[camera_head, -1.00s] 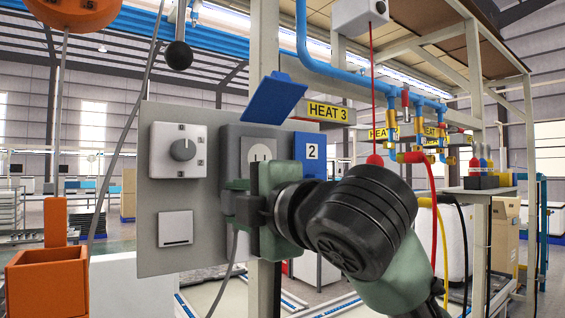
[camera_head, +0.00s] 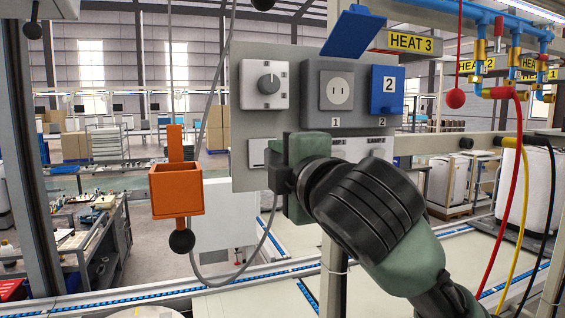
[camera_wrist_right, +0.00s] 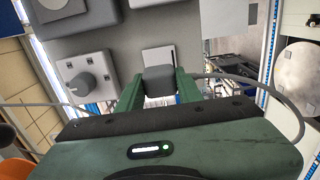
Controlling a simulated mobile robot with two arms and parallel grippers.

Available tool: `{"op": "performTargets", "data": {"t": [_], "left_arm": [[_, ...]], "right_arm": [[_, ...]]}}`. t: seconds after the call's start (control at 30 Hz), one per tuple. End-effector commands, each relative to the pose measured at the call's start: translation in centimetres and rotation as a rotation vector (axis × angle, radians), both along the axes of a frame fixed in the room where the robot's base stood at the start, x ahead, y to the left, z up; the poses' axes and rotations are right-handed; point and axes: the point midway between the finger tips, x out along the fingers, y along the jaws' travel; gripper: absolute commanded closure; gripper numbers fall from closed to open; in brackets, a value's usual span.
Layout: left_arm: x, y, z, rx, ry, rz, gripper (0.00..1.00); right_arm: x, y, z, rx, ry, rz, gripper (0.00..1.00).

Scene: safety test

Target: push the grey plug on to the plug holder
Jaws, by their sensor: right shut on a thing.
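My right gripper (camera_head: 284,172) is shut on the grey plug, in front of the lower left part of the wall panel. In the right wrist view the plug (camera_wrist_right: 160,80) sits between the two green fingers, with a grey cable (camera_wrist_right: 285,100) running round the right side. In the head view the fingers mostly hide the plug. An orange open-topped box with an upright back strip (camera_head: 175,190), which looks like the plug holder, hangs left of the panel, apart from the gripper and empty as far as I see. My left gripper is not in view.
The grey panel (camera_head: 245,135) carries a dial (camera_head: 268,84), an empty socket 1 (camera_head: 337,90) under a raised blue lid (camera_head: 352,32), and a blue-covered socket 2 (camera_head: 386,85). The grey cable loops down between box and panel. A black ball (camera_head: 182,242) hangs at the box's base.

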Motion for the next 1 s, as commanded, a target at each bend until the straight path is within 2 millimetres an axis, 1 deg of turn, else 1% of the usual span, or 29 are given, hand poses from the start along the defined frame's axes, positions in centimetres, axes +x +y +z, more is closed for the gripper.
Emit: {"op": "performTargets", "data": {"t": [0.03, 0.13, 0.4, 0.63, 1.0], "left_arm": [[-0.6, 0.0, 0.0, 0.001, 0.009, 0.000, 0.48], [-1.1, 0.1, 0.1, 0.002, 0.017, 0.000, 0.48], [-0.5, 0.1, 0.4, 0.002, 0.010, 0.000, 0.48], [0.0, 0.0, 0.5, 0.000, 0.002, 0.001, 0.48], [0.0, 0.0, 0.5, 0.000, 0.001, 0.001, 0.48]], "right_arm": [[0.5, 0.1, 0.0, 0.000, 0.002, -0.001, 1.00], [1.5, 0.4, 0.0, -0.001, 0.002, -0.002, 1.00], [3.5, 1.1, 0.0, -0.002, 0.002, -0.001, 1.00], [4.1, 1.3, 0.0, -0.002, -0.001, 0.000, 1.00], [4.1, 1.3, 0.0, -0.001, 0.000, 0.000, 1.00]]}}
